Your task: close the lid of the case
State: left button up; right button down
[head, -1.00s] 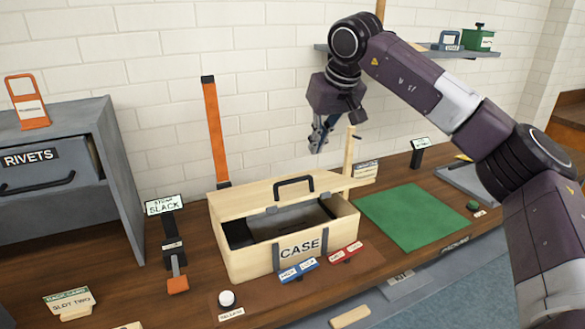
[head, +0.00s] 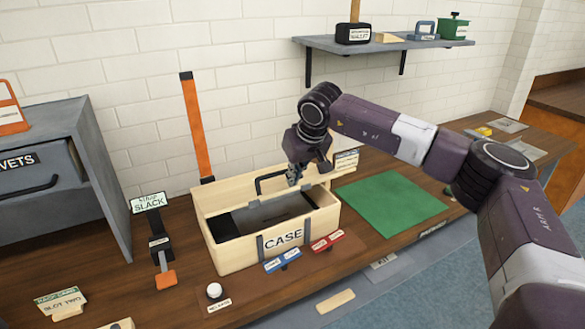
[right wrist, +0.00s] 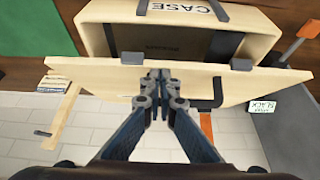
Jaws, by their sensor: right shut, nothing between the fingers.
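The pale wooden case (head: 233,258) stands on the bench with its lid (head: 226,197) raised at the back, so the dark inside shows. The lid has a black handle (head: 262,186). My right gripper (head: 295,182) is shut and empty, pointing down at the lid beside the right end of the handle. In the right wrist view the closed fingertips (right wrist: 160,76) overlap the lid (right wrist: 110,78), with the handle (right wrist: 212,100) to their right. I cannot tell whether they touch the lid. My left gripper is not in view.
A green mat (head: 390,210) lies right of the case. The black strap slack stand (head: 158,248) and upright orange strap (head: 196,130) are on the left. Blue (head: 283,261) and red (head: 327,240) tags sit at the case's front. A grey wall shelf (head: 390,46) is above.

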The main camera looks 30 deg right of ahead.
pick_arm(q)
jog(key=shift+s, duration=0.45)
